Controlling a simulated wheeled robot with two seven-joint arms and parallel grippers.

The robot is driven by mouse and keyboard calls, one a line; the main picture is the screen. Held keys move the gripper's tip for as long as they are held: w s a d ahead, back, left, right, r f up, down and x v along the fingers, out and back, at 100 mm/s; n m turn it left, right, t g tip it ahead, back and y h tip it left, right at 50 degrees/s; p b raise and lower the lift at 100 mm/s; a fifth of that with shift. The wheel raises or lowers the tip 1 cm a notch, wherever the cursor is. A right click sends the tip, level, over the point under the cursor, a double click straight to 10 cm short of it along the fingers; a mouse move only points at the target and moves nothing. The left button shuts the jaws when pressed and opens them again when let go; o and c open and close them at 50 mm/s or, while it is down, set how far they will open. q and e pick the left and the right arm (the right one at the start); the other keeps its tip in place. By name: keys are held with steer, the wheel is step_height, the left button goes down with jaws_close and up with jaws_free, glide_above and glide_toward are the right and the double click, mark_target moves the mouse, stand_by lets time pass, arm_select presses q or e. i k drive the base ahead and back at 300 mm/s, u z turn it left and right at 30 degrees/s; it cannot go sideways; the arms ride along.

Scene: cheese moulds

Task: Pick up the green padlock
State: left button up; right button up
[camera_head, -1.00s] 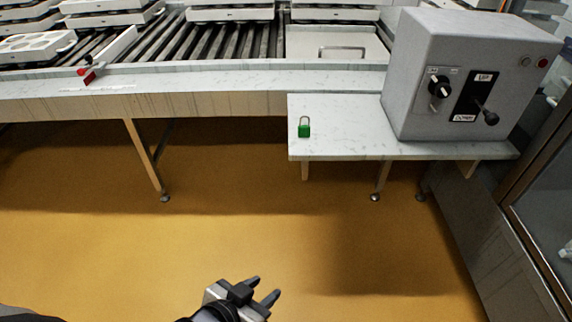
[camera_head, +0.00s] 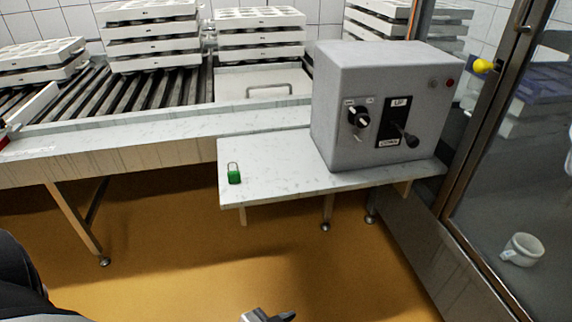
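The green padlock (camera_head: 234,176) stands upright near the left edge of a pale marbled shelf (camera_head: 285,182), its metal shackle on top. Nothing touches it. One of my grippers (camera_head: 270,316) shows only in part at the bottom edge, well in front of and below the shelf, apart from the padlock. I cannot tell for sure which arm it belongs to, nor how its fingers stand. A dark part of my own arm is at the lower left, with no gripper showing on it.
A grey control box (camera_head: 375,105) with a knob and lever stands on the shelf, right of the padlock. A roller conveyor (camera_head: 130,92) with stacked white moulds (camera_head: 260,35) lies behind. A glass door (camera_head: 520,190) bounds the right side. The yellow floor (camera_head: 210,240) in front is clear.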

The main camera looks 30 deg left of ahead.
mark_target(234, 177)
steer(key=u, duration=0.15)
steer(key=i, duration=1.1)
steer(key=u, duration=0.85)
